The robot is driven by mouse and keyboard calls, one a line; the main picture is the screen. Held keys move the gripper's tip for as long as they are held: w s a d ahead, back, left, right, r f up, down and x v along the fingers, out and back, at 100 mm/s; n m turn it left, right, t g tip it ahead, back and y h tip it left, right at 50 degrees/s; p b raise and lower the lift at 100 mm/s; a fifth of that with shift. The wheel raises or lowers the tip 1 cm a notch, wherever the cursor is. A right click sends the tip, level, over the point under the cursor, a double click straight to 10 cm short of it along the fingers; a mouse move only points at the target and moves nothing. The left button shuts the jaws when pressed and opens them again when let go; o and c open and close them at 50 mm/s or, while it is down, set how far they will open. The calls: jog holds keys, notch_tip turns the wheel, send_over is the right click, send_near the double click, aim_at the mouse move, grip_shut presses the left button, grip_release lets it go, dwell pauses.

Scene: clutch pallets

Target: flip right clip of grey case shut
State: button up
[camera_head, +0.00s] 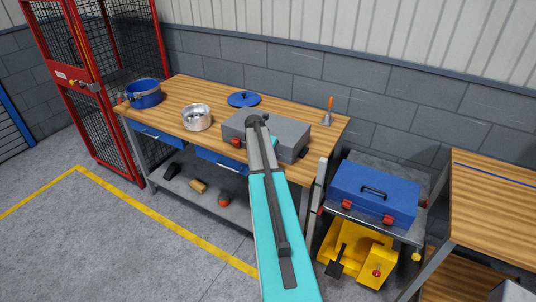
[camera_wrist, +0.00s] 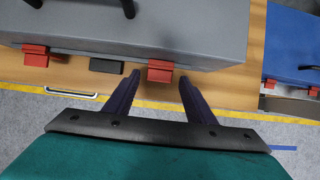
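The grey case (camera_head: 237,125) stands on the wooden workbench, lid down, partly hidden by my arm in the head view. The wrist view shows the grey case (camera_wrist: 110,25) from above, with a dark handle. Its left red clip (camera_wrist: 35,55) and right red clip (camera_wrist: 160,70) are on the front edge, with a dark latch plate (camera_wrist: 106,65) between them. My gripper (camera_wrist: 158,76) is open, its two dark fingers pointing at the case, one on each side of the right clip in the picture. Contact cannot be told. Whether the clips are up or down is unclear.
A steel pot (camera_head: 197,117), a blue pot (camera_head: 144,93), a blue lid (camera_head: 243,99) and an orange-handled tool (camera_head: 329,108) share the workbench (camera_head: 176,92). A blue case (camera_head: 374,188) with red clips stands on a cart to the right.

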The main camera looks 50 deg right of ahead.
jog(key=shift+r, duration=0.15)
jog(key=shift+a+r, duration=0.2)
jog(key=shift+r, duration=0.15)
jog(key=b+v, duration=0.5)
jog(key=v, duration=0.8)
jog(key=shift+s+f, duration=0.1)
dwell(0.4)
